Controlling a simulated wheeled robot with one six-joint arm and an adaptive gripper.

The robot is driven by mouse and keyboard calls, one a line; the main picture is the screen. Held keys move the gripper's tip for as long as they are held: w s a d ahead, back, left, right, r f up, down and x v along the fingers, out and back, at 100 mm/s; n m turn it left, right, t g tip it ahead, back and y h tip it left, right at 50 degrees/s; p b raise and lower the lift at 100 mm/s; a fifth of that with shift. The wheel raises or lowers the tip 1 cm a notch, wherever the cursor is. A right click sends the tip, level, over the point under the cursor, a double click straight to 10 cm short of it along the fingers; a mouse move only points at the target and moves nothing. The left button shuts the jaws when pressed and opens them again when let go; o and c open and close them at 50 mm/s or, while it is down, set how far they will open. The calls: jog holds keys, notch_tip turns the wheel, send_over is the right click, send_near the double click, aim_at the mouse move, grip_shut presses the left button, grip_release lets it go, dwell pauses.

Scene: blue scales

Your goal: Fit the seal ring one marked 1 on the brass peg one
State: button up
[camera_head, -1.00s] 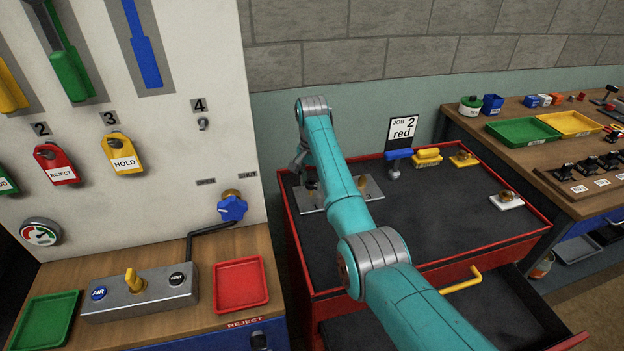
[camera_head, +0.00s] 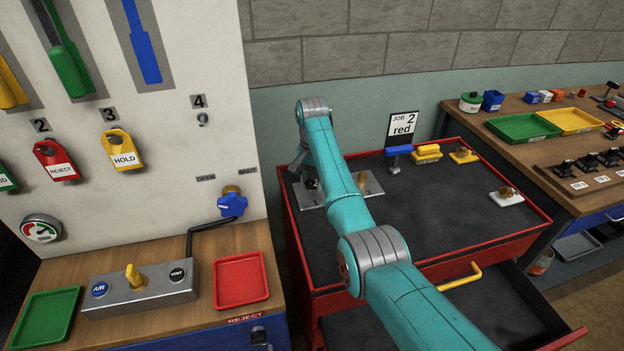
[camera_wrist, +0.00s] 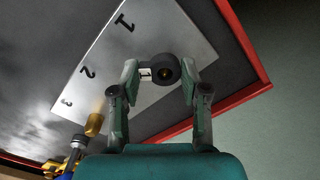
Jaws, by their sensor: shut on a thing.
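The black seal ring (camera_wrist: 172,62) has a white tag that appears to read 1. In the wrist view it is between the fingertips of my gripper (camera_wrist: 160,72), which is shut on it. The ring is at the end of the metal plate (camera_wrist: 105,65) marked 1. Another brass peg (camera_wrist: 95,123) stands near the mark 3. In the head view my arm covers much of the plate (camera_head: 372,187).
The plate lies on a red-rimmed cart (camera_head: 440,215) with a dark top. A blue-handled tool (camera_head: 397,151), a yellow block (camera_head: 427,152) and a white-based brass part (camera_head: 506,196) stand there. The cart's middle is clear.

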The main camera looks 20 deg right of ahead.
jog(key=shift+f, duration=0.75)
dwell(0.3)
jog(key=o, duration=0.9)
jog(key=shift+c, duration=0.2)
